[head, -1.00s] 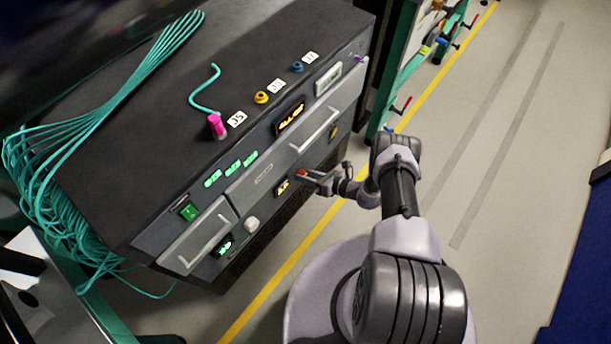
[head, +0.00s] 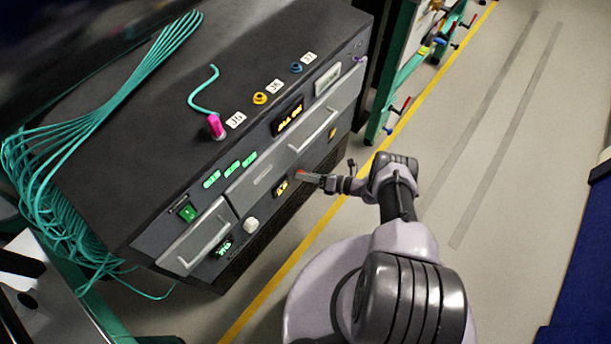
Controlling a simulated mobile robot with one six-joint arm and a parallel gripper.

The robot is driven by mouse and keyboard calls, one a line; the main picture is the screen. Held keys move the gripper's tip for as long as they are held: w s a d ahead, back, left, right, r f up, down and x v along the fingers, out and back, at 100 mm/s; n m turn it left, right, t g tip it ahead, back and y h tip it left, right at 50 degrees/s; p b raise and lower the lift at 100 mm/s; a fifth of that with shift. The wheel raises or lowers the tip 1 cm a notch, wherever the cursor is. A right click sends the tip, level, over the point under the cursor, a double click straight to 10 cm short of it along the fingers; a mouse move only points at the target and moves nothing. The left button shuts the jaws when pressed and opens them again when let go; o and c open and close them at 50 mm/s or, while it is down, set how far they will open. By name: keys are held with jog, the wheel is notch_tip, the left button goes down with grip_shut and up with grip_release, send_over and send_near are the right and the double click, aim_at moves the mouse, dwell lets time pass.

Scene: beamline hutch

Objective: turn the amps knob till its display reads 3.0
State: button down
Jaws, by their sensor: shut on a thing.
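My gripper (head: 309,178) is at the lower front of the dark cabinet (head: 110,178), its jaws shut on a small red knob (head: 300,173). Only a little of the knob shows between the fingers. An amber display (head: 282,187) sits just left of that knob; its digits are too small to read surely. A white knob (head: 251,225) is farther left, beside a green display (head: 223,248), also too small to read. I cannot read which knob is labelled amps.
A larger amber display (head: 287,116) and drawer handles are on the front panel. Sockets and a magenta plug (head: 216,126) with a teal cable are on top. Teal cables (head: 60,200) hang at left. Open floor (head: 480,180) lies to the right.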

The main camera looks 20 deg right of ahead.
jog(key=c, duration=1)
grip_release()
jog(key=shift+c, duration=0.2)
jog(key=p+v, duration=0.2)
jog(key=v, duration=1.5)
jog(key=shift+d, duration=0.2)
jog(key=shift+s, duration=0.1)
